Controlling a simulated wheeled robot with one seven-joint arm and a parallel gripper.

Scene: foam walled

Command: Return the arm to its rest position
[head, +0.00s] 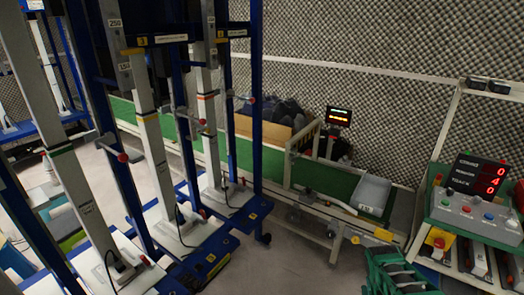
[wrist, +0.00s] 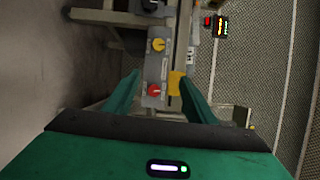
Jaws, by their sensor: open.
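My gripper (wrist: 160,76) shows in the wrist view, with its two green fingers spread apart and nothing held between them. A grey control strip with a yellow knob (wrist: 158,45) and a red knob (wrist: 154,90) appears behind the gap between the fingers. I cannot tell how far it is from the fingertips. In the head view a green slatted shape (head: 395,272) shows at the bottom edge, right of the middle; I cannot tell whether it is part of my arm.
Tall blue and white stands (head: 150,140) fill the left. A control console (head: 475,215) with red digits is at the right. Grey floor (head: 300,262) lies bare in front.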

